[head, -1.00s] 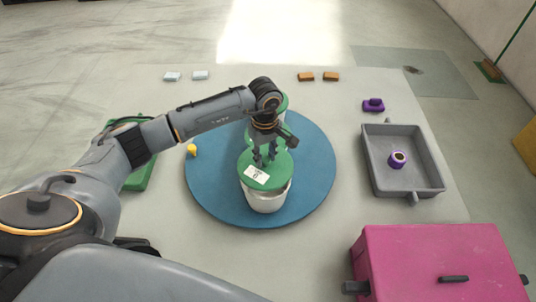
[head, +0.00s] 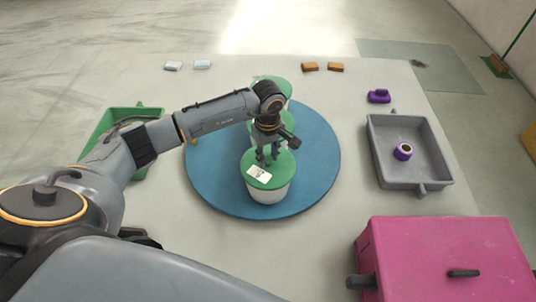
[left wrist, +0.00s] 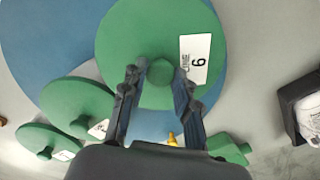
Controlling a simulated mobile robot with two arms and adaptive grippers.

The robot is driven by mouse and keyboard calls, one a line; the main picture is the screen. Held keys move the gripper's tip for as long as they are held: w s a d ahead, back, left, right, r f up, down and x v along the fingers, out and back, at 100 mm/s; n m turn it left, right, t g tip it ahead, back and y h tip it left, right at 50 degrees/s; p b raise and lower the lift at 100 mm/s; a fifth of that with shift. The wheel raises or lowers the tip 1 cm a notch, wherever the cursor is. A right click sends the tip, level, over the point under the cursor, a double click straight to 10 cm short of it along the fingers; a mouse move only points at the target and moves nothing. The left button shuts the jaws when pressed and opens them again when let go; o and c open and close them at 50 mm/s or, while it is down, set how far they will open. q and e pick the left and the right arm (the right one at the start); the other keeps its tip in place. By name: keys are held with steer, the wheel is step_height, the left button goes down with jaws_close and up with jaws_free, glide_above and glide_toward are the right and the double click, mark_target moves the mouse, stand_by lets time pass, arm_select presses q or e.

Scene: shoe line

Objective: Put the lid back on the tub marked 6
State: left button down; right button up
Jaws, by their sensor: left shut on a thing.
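The green lid (head: 249,171) has a white label marked 6, which reads clearly in the left wrist view (left wrist: 195,60). My left gripper (head: 267,158) is shut on the lid's knob, which shows between the fingers (left wrist: 160,82). The white tub (head: 268,196) stands on the blue turntable (head: 318,150), directly under the lid. The lid lies level over the tub's mouth and appears to rest on its rim. The wrist view hides the tub beneath the lid. My right gripper is not in view.
Another green-lidded tub (head: 270,82) stands behind on the turntable, partly hidden by my arm. The wrist view shows two other green lids (left wrist: 70,100). A green bin (head: 104,128) is left, a grey tray (head: 437,172) right, and a pink box (head: 440,250) front right.

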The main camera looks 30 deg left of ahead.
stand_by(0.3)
arm_select(q)
steer(key=shift+b, duration=0.45)
stand_by(0.6)
stand_by(0.5)
steer(key=shift+f+b, duration=0.2)
steer(key=shift+b, duration=0.45)
stand_by(0.7)
steer(key=c, duration=0.9)
jaws_free()
steer(key=o, duration=0.5)
steer(key=shift+c, duration=0.2)
